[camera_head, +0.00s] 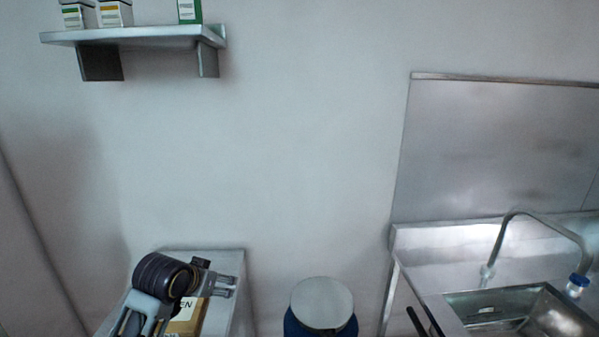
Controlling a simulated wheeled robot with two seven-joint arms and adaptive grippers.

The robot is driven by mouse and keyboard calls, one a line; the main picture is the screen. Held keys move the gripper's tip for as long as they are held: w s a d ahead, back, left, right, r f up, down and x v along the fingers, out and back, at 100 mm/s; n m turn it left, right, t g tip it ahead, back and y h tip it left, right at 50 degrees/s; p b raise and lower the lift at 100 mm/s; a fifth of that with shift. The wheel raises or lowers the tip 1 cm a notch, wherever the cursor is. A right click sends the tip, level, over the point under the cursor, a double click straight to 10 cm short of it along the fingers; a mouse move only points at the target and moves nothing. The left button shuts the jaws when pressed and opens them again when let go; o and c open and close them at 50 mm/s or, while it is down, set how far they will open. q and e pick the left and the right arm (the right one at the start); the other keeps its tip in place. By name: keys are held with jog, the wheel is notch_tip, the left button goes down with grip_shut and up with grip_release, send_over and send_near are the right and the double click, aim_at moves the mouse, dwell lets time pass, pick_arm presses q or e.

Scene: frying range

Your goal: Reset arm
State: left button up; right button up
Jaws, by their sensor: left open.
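My left gripper (228,285) is at the lower left, above a metal counter (232,258). It is open, its jaws point to the right, and nothing shows between them. Its dark, rounded wrist and arm come up from the bottom edge. A brown and white box with dark lettering (186,316) lies below and partly behind the arm. I cannot tell whether the arm touches it. My right gripper is not in view.
A blue container with a round grey lid (322,303) stands right of the counter. A steel sink (500,308) with a curved tap (535,224) is at the right. A wall shelf (140,36) holds small cartons. The wall between is clear.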

pick_arm(q)
jog(key=s+f+g+y, duration=0.1)
jog(key=s+f+g, duration=0.1)
jog(key=s+f, duration=0.95)
jog(key=s+f+g, duration=0.3)
jog(key=s+f, duration=0.5)
jog(key=s, duration=0.6)
notch_tip(320, 180, down, 32)
jog(key=s+g, duration=0.1)
jog(key=s, duration=0.1)
jog(key=s+a+f, duration=0.2)
jog(key=s+f, duration=0.8)
jog(key=s, duration=0.1)
jog(key=s+a+f+g, duration=0.1)
jog(key=s+a+f, duration=0.1)
jog(key=s+f, duration=0.8)
jog(key=shift+s+f, duration=0.35)
jog(key=shift+s, duration=0.5)
